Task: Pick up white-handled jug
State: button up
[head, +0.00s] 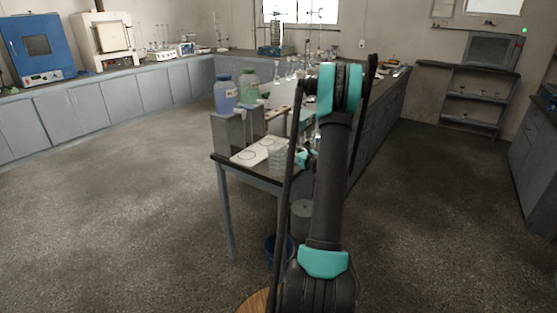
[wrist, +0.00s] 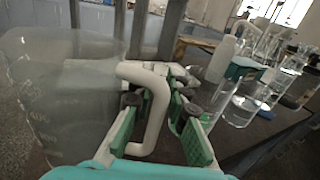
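The jug (wrist: 60,95) is a large, cloudy, see-through vessel with graduation marks, filling the left of the wrist view. Its white handle (wrist: 158,112) curves out to the right. My gripper (wrist: 161,106) is open, with one green-padded finger on each side of the handle. A gap shows between the handle and the right finger; I cannot tell whether the left finger touches it. In the head view my arm hides most of the gripper, and a pale shape beside it on the bench looks like the jug (head: 278,161).
Glass beakers and flasks (wrist: 243,100) stand close to the right of my gripper. In the head view, a blue-tinted jar (head: 225,93) and a green-tinted jar (head: 249,85) stand on a grey box at the bench's near end. The floor (head: 120,220) to the left is clear.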

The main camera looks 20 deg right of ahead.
grip_shut()
jog(key=shift+r, duration=0.2)
dwell(0.5)
